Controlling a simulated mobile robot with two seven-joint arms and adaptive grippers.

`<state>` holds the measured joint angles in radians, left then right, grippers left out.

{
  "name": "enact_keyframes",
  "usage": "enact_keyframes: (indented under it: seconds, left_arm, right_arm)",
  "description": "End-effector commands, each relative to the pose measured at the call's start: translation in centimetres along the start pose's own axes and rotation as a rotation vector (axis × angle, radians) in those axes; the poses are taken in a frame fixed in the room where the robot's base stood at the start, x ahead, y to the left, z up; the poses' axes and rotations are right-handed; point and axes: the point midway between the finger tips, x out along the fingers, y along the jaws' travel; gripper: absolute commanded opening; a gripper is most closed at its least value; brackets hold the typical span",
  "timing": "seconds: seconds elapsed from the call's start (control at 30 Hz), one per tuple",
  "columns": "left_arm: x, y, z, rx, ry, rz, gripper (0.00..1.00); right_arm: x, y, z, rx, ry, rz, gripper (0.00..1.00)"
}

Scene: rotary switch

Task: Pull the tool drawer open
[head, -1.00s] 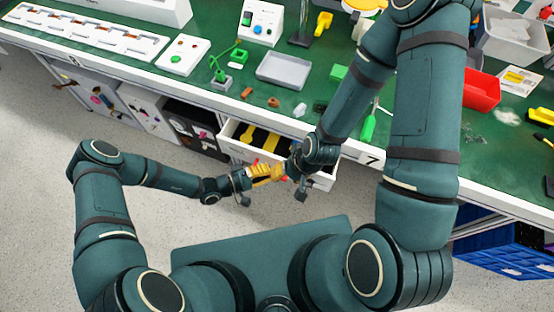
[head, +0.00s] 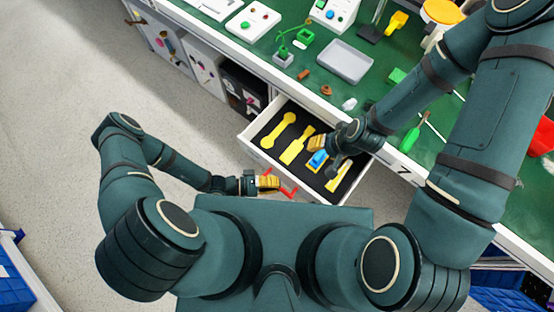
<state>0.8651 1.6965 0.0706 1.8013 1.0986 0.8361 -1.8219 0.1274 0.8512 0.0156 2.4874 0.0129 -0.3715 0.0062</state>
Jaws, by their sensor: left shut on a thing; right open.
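The tool drawer (head: 256,157) is a white drawer standing well out from under the green workbench in the head view. A red handle (head: 289,190) is on the drawer's front. My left gripper (head: 270,182) is shut on this handle, its yellow fingers covering part of it. My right gripper (head: 325,153) is open and empty over the right part of the drawer, hiding some of the insert. I cannot tell whether it touches anything.
The green bench top (head: 385,95) carries a grey tray (head: 345,62), a green screwdriver (head: 410,138) and small parts. Grey cabinets (head: 205,65) stand under the bench at left. The floor (head: 60,100) left of the drawer is clear. My body is close to the drawer's front.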

Motion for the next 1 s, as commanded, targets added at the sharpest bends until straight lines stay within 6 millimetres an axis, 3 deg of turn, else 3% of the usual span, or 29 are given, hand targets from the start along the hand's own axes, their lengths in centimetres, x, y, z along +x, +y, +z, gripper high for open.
enact_keyframes:
  seconds: [0.2,0.23,0.3,0.67,0.83,1.0]
  left_arm:
    - [0.1,-0.1,0.3,-0.004,-0.007,-0.002,0.00]
    - [0.1,-0.1,0.3,-0.004,-0.007,-0.002,0.20]
    - [0.1,-0.1,0.3,-0.003,-0.006,-0.002,0.44]
    - [-0.2,-0.1,0.0,-0.001,-0.001,-0.002,0.44]
    - [-2.2,-0.1,0.0,0.000,0.002,-0.004,0.44]
    - [-5.8,-0.1,0.0,-0.001,0.002,-0.004,0.44]
  right_arm:
    - [0.0,0.0,0.0,0.000,0.000,0.000,0.47]
    - [0.0,0.0,0.0,0.000,0.000,0.000,0.47]
    - [0.0,0.0,0.0,0.000,0.000,0.000,0.47]
    - [0.0,0.0,0.0,-0.001,0.000,0.000,0.47]
    - [0.0,0.0,0.0,-0.001,0.000,0.000,0.47]
    - [0.0,0.0,0.0,-0.001,0.000,0.000,0.47]
